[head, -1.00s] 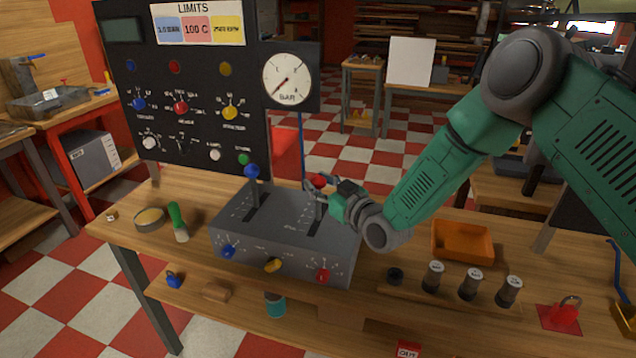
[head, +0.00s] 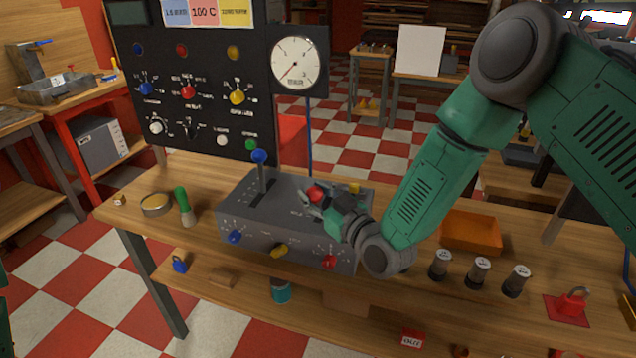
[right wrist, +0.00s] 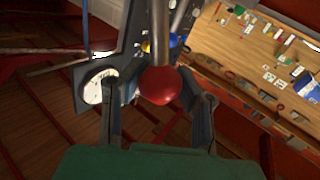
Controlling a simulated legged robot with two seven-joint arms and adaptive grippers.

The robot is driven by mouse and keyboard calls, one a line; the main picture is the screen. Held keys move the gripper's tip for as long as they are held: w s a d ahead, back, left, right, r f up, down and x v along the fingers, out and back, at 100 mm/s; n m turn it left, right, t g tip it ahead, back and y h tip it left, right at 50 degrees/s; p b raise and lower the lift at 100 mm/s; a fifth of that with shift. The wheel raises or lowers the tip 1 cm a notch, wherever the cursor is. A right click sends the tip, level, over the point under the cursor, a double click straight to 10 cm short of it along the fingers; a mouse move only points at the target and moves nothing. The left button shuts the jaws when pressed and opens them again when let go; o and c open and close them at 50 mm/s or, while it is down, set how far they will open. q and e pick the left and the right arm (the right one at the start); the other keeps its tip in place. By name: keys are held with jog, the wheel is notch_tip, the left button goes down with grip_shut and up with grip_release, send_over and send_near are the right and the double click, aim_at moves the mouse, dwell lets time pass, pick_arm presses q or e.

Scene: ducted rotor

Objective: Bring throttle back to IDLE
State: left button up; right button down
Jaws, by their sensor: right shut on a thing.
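A grey lever box (head: 240,212) stands on the bench. Its blue-knobbed lever (head: 260,157) stands upright toward the far end of its slot. The red knob (head: 316,193) of the second lever is low over the near part of the box. My right gripper (head: 312,200) is shut on this red knob. In the right wrist view the red knob (right wrist: 160,86) sits between the two fingers, with its metal rod running up from it. The second slot and its labels are mostly hidden behind my gripper, so the lever's exact mark cannot be read. My left gripper is not in view.
A black panel (head: 200,60) with knobs, lamps and a gauge (head: 295,63) stands behind the box. A green-handled brush (head: 183,205) and a round tin (head: 156,204) are to its left. An orange tray (head: 470,233) and several dark cylinders (head: 440,264) are on the right.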

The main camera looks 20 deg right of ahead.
jog(key=shift+s+a+f, duration=0.5)
jog(key=shift+s+f, duration=0.25)
jog(key=shift+s, duration=0.1)
jog(key=shift+s+a+f, duration=0.1)
jog(key=shift+s+f, duration=0.1)
jog(key=shift+f, duration=0.1)
jog(key=c, duration=1.3)
grip_release()
jog(key=shift+o, duration=1)
jog(key=shift+s, duration=0.1)
jog(key=shift+r, duration=0.25)
jog(key=shift+s+d, duration=0.1)
jog(key=shift+d, duration=0.1)
jog(key=v, duration=1.1)
jog(key=shift+s+d, duration=0.15)
jog(key=shift+s, duration=0.15)
